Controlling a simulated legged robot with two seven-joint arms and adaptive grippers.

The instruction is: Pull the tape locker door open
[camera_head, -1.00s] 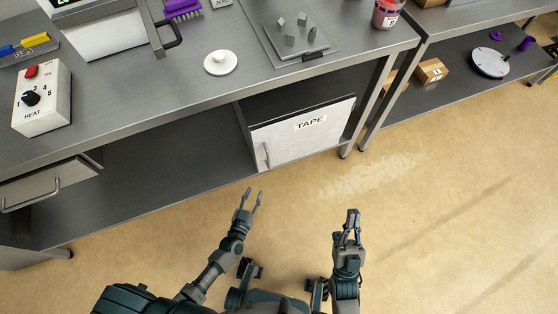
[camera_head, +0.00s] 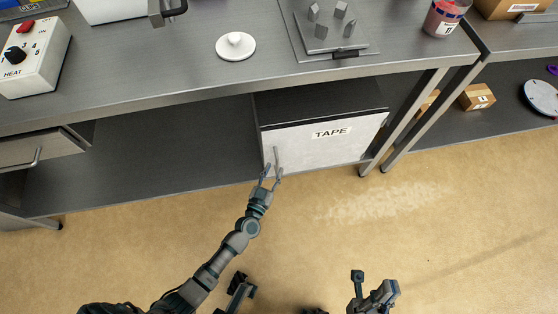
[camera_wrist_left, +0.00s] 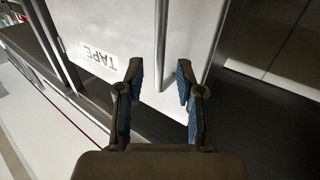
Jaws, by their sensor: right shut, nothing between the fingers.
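The tape locker stands under the bench, and its white door (camera_head: 325,144) with a TAPE label (camera_head: 331,132) looks shut. A thin vertical handle (camera_head: 276,158) is at the door's left side; it also shows in the left wrist view (camera_wrist_left: 160,45). My left gripper (camera_head: 272,175) is at the handle's lower end. In the left wrist view my left gripper (camera_wrist_left: 157,82) is open, with the handle's lower end between or just beyond its fingertips; contact cannot be told. My right gripper (camera_head: 388,292) is low in the head view, away from the locker, and empty.
A drawer (camera_head: 40,150) is at left. Bench legs (camera_head: 405,120) stand right of the locker. The floor in front is clear.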

